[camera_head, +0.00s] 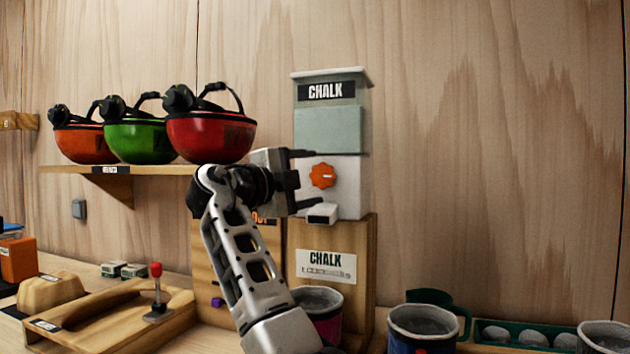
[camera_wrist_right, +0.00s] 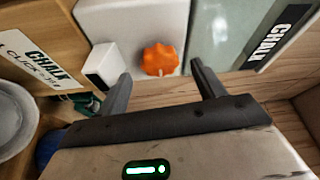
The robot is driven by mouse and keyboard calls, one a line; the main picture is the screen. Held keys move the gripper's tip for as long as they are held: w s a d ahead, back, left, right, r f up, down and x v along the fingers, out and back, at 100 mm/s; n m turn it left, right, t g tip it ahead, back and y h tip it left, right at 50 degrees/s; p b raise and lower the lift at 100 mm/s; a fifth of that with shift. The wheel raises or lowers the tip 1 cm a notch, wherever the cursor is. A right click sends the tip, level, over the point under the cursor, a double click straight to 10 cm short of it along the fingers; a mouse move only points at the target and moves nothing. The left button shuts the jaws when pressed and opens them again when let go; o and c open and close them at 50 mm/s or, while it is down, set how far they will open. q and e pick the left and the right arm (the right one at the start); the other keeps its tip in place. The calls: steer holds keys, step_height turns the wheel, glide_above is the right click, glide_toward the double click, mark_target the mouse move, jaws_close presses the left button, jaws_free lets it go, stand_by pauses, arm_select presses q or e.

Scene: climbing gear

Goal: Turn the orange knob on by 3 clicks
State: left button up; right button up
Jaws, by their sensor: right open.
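The orange knob (camera_head: 322,175) is on the white lower front of the chalk dispenser (camera_head: 332,128), with a pale mark across its face. My right gripper (camera_head: 308,178) is in front of the dispenser, its two fingers above and below the knob in the head view. In the right wrist view the knob (camera_wrist_right: 159,60) lies ahead, between and beyond the two open fingertips (camera_wrist_right: 160,80). The fingers look apart from the knob; the exact gap is hard to tell. My left gripper is not in view.
A white spout (camera_head: 322,213) sticks out below the knob, close to the lower finger. A wooden stand (camera_head: 360,260) carries the dispenser. A shelf with helmets (camera_head: 210,135) is to the left. Cups (camera_head: 422,325) stand on the table below. The wall to the right is clear.

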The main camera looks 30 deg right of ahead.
arm_select(q)
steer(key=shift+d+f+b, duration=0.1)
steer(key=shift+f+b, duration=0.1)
steer(key=shift+b, duration=0.55)
arm_select(e)
steer(key=v, duration=1.3)
steer(key=shift+a, duration=0.2)
steer(key=shift+f, duration=0.1)
